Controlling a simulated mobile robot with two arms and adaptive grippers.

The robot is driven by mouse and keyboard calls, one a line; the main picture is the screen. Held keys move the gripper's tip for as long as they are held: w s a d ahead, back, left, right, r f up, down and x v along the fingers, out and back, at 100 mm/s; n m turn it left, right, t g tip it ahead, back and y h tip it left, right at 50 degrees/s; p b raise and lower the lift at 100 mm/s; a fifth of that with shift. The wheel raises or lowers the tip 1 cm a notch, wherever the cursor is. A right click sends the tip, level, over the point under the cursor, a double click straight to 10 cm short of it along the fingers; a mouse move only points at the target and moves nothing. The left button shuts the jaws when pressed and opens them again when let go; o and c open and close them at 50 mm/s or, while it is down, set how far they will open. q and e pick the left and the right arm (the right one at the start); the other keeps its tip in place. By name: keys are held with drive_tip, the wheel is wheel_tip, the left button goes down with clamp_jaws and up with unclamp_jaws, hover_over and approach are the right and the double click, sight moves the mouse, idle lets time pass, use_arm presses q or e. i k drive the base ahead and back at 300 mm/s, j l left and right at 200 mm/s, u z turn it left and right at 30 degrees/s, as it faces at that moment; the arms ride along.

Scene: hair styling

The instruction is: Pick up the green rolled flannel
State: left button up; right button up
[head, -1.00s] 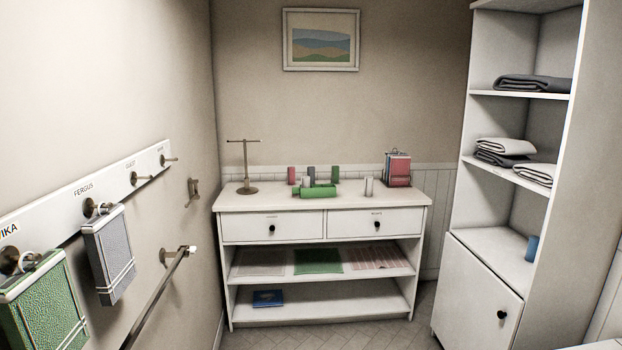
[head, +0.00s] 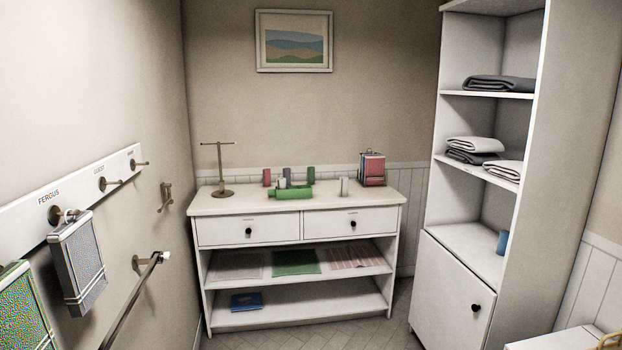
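On top of the white dresser (head: 295,206) stand several small rolled flannels. A green roll (head: 311,175) stands upright at the back of the group. A larger green roll (head: 290,193) lies on its side in front of it. A red roll (head: 266,177), a dark grey roll (head: 287,174) and a light roll (head: 344,187) stand nearby. Another light roll behind the lying green one is partly hidden. Neither of my grippers is in view.
A metal stand (head: 220,172) and a rack of red and grey cloths (head: 372,168) stand on the dresser. A wall rail (head: 136,295) and hanging towels (head: 78,262) project at the left. A tall shelf unit (head: 455,280) stands right. Floor shows in front of the dresser.

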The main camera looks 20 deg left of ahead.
sight(310, 170)
drive_tip(key=i+u, duration=0.1)
drive_tip(key=u, duration=0.25)
drive_tip(key=i+j+u, duration=0.1)
drive_tip(key=u, duration=0.2)
drive_tip(key=i+l+u, duration=0.1)
drive_tip(key=i+u, duration=0.2)
drive_tip(key=i, duration=0.3)
drive_tip(key=i+l+u, duration=0.3)
drive_tip(key=i, duration=0.3)
drive_tip(key=j, duration=0.1)
